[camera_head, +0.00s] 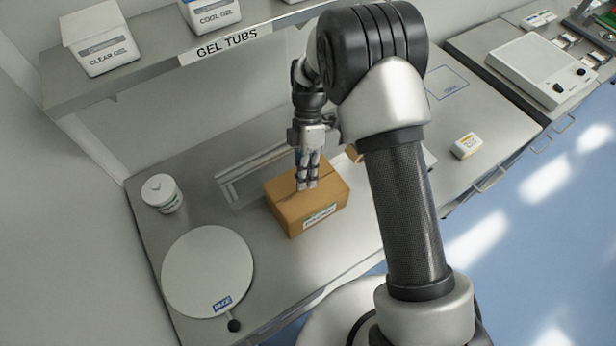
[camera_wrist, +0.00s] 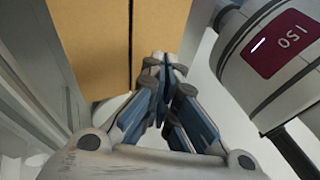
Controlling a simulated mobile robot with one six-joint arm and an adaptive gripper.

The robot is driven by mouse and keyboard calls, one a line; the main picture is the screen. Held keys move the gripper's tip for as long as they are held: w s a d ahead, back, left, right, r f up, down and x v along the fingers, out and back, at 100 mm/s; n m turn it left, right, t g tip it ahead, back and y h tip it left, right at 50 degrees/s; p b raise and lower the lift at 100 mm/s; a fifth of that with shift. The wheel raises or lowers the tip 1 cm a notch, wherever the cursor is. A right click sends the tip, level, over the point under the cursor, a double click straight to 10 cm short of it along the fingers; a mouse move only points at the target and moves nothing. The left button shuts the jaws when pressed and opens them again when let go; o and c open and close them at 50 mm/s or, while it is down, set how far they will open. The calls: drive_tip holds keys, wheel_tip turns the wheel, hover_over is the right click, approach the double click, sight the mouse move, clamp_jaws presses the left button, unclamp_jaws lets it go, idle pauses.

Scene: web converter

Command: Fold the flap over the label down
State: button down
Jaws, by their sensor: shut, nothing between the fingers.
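A brown cardboard box (camera_head: 282,204) stands on the grey bench. A white label with a green band (camera_head: 320,216) is on its front face. The top of the box looks flat, and no flap clearly stands up in the head view. My gripper (camera_head: 306,185) points down at the box top with its fingers together, over the middle and covering part of it. In the wrist view my gripper (camera_wrist: 164,62) is shut and empty, its tips close to the brown board (camera_wrist: 105,45), which has a dark seam. I cannot tell whether the tips touch it.
A white round plate (camera_head: 205,268) and a white lidded tub (camera_head: 160,194) are left of the box. A metal rail frame (camera_head: 232,184) lies behind it. A shelf (camera_head: 150,78) with gel tubs overhangs the back. A small yellow-white box (camera_head: 466,146) is at right.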

drive_tip(key=s+v, duration=0.1)
drive_tip(key=v, duration=1)
drive_tip(key=shift+w+r+p, duration=0.15)
drive_tip(key=shift+r+p, duration=0.15)
drive_tip(key=shift+r, duration=0.15)
drive_tip(key=shift+d, duration=0.15)
drive_tip(key=s+d+r+m+t+b, duration=0.6)
drive_tip(key=s+d+r+m+b, duration=0.3)
drive_tip(key=m, duration=0.3)
drive_tip(key=s+d+f+m+t+b, duration=0.2)
drive_tip(key=s+d+m, duration=0.1)
drive_tip(key=s+m, duration=0.2)
drive_tip(key=s+d+f+m+t+b, duration=0.2)
drive_tip(key=s+d+f+m+t, duration=0.1)
drive_tip(key=s+m, duration=0.3)
drive_tip(key=s, duration=0.2)
drive_tip(key=shift+s+d+b, duration=0.3)
drive_tip(key=shift+d+b, duration=0.05)
drive_tip(key=shift+d, duration=0.05)
